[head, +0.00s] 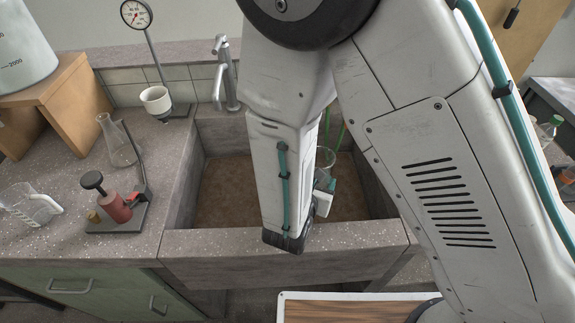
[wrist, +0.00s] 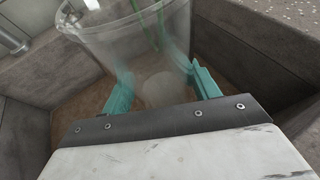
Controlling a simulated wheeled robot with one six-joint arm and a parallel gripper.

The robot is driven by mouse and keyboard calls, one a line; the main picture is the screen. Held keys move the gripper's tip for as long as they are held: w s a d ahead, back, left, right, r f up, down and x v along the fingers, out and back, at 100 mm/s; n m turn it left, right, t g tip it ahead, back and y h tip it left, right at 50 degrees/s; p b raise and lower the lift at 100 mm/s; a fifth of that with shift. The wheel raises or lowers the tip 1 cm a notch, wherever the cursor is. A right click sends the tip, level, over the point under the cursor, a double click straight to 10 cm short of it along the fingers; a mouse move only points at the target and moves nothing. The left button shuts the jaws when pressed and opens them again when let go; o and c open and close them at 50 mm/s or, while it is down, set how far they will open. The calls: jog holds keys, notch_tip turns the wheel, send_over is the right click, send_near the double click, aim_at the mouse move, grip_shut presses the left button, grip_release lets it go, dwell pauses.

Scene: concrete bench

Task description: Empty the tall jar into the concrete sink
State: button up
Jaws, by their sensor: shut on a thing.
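The tall jar (wrist: 130,42) is clear, with its wide rim toward the upper left of the wrist view. My gripper (wrist: 163,86) is shut on it, with teal fingers on either side of the glass. Thin green strands show in or behind the jar. A pale round patch shows low in it, and I cannot tell what it is. In the head view, part of the jar (head: 326,160) shows beside my arm, over the concrete sink (head: 290,241). My arm hides much of the jar and part of the sink. The visible brown sink floor looks bare.
A metal tap (head: 222,75) stands at the sink's back left. On the left counter are a conical flask (head: 117,145), a beaker (head: 30,205), a red device on a stand (head: 115,208) and a white cup (head: 156,101) under a dial gauge (head: 136,14).

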jog(key=shift+a+r, duration=0.1)
jog(key=shift+r, duration=1.45)
